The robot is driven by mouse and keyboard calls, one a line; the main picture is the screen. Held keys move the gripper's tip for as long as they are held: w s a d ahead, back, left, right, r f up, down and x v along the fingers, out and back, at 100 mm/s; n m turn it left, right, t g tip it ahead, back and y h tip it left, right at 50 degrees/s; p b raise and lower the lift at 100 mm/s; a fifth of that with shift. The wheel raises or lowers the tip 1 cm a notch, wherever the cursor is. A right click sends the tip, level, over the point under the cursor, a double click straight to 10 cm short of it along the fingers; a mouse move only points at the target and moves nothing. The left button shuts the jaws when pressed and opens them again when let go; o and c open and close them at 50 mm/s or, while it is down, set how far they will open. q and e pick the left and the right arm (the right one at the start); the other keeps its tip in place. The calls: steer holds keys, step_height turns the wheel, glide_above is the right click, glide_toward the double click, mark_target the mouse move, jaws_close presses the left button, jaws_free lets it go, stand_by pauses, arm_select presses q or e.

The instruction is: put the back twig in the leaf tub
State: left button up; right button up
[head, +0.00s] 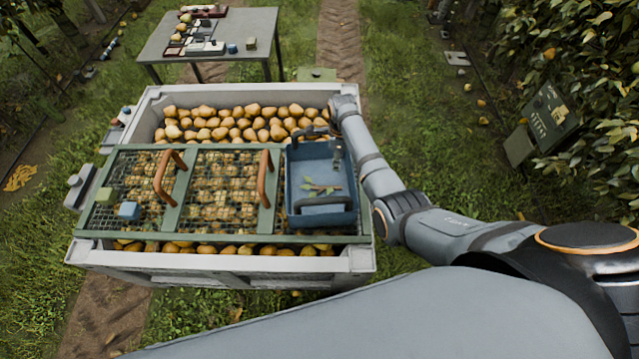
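The blue leaf tub (293,195) stands on the right end of the green mesh rack over the crate. A brown twig (324,188) with green leaves lies inside it. I cannot make out a separate back twig. My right gripper (336,152) is at the back right of the tub, over or close to its rim. Its dark fingers are small and blend with the tub's dark parts, so I cannot tell whether they are open or hold anything. My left gripper is not in view.
The pale crate (215,273) is full of pears. A grey table (258,28) stands behind. A dark green box (549,117) stands at right.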

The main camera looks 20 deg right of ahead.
step_height(320, 180, up, 12)
stand_by(0.4)
stand_by(0.5)
